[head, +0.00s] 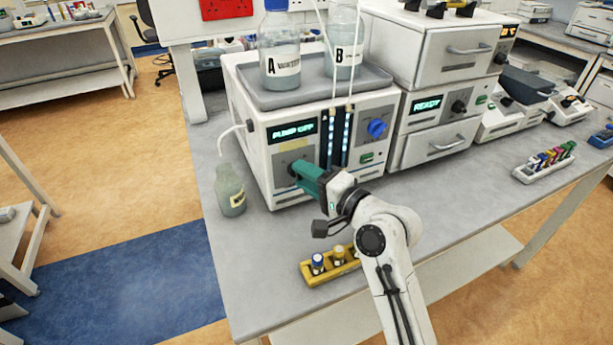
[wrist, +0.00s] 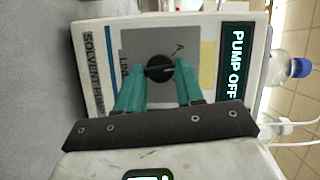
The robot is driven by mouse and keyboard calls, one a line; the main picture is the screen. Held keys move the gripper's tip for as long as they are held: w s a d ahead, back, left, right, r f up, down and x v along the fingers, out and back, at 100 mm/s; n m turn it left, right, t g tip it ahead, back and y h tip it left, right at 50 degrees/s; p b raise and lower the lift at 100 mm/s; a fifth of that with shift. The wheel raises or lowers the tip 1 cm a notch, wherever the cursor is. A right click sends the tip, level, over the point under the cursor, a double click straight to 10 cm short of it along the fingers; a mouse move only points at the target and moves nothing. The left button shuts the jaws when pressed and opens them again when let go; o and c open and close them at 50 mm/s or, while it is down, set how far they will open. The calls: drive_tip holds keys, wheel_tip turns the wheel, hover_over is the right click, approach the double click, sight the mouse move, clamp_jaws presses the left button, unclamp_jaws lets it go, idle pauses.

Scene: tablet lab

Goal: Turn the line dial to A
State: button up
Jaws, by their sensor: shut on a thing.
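The line dial (wrist: 159,69) is a black round knob on a grey plate marked LINE, on the front of the white solvent pump (head: 262,150). The pump's display (head: 293,131) reads PUMP OFF. My gripper (wrist: 158,71) has its teal fingers on either side of the knob, shut on it. In the wrist view, turned on its side, a pale line on the knob lies about level across the picture. A small mark sits up and right of the knob; I cannot read it surely. In the head view my gripper (head: 297,170) mostly hides the dial.
Bottle A (head: 280,55) and bottle B (head: 343,58) stand in a tray on the pump. A blue knob (head: 376,128) is at the pump's right. A small bottle (head: 230,192) stands left of it. A yellow vial rack (head: 318,271) lies near the bench's front edge.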

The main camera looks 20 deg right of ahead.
drive_tip(key=shift+r+n+p, duration=0.1)
drive_tip(key=shift+n+p, duration=0.2)
drive_tip(key=shift+a+r+n+g+h+p, duration=0.1)
drive_tip(key=shift+n+g+h+p, duration=0.5)
drive_tip(key=shift+n+p, duration=0.7)
drive_tip(key=shift+a+r+n+g+h+p, duration=0.1)
drive_tip(key=shift+n+g+h+p, duration=0.45)
drive_tip(key=shift+n+p, duration=0.7)
drive_tip(key=shift+n, duration=0.25)
drive_tip(key=o, duration=1)
drive_tip(key=shift+o, duration=0.2)
drive_tip(key=b+v, duration=0.1)
drive_tip(key=v, duration=0.9)
drive_tip(key=shift+s+b, duration=0.35)
drive_tip(key=shift+s, duration=0.1)
drive_tip(key=shift+d, duration=0.1)
